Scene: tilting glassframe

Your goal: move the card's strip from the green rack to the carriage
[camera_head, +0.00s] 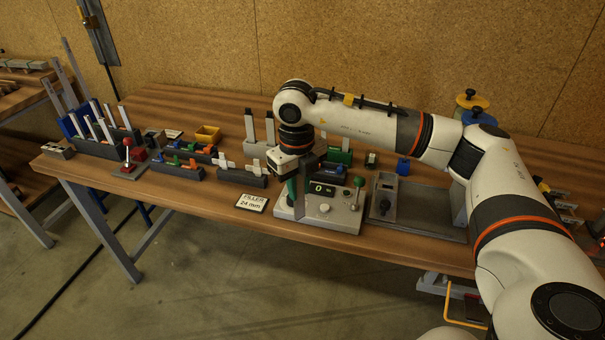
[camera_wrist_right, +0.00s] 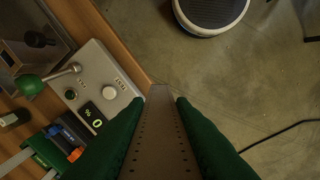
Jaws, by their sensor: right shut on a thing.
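My right gripper (camera_head: 293,188) points down over the left part of the control box, in front of the racks. In the right wrist view its two green fingers are shut on a long grey-brown strip (camera_wrist_right: 160,125) with rows of small dots. The card (camera_head: 252,202) reads "FILLER 24 mm" and lies flat near the table's front edge. The green rack (camera_head: 341,156) stands behind the control box, partly hidden by my arm. I cannot tell for sure which part is the carriage. My left gripper is out of view.
The control box (camera_head: 340,217) has a display reading 0, a knob and a green-topped lever (camera_head: 358,192). A grey fixture (camera_head: 420,217) stands to its right.

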